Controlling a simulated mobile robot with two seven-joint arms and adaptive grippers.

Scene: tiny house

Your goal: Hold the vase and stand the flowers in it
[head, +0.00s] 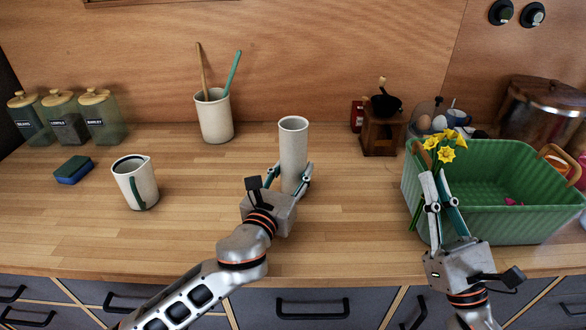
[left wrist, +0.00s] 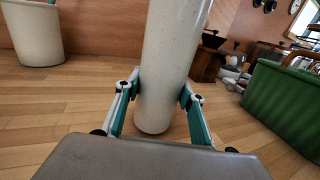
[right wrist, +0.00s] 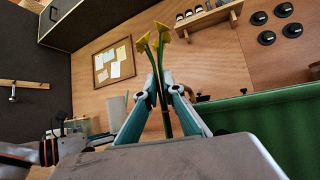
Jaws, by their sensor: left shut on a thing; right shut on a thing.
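The vase (head: 293,150) is a tall, pale speckled cylinder standing upright on the wooden counter. My left gripper (head: 289,176) is shut on its lower part, and the left wrist view shows a finger on each side of the vase (left wrist: 172,60). The yellow flowers (head: 445,146) are held upright by my right gripper (head: 438,192), in front of the green basket's left end. In the right wrist view the green stems (right wrist: 164,95) pass between the closed fingers, with the blooms above them. The flowers are apart from the vase, to its right.
The green basket (head: 490,222) stands at the right. A white jug (head: 136,182), a blue-green sponge (head: 73,170) and a utensil crock (head: 214,117) are at the left. A coffee grinder (head: 382,132) stands behind, right of the vase. The counter between vase and basket is clear.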

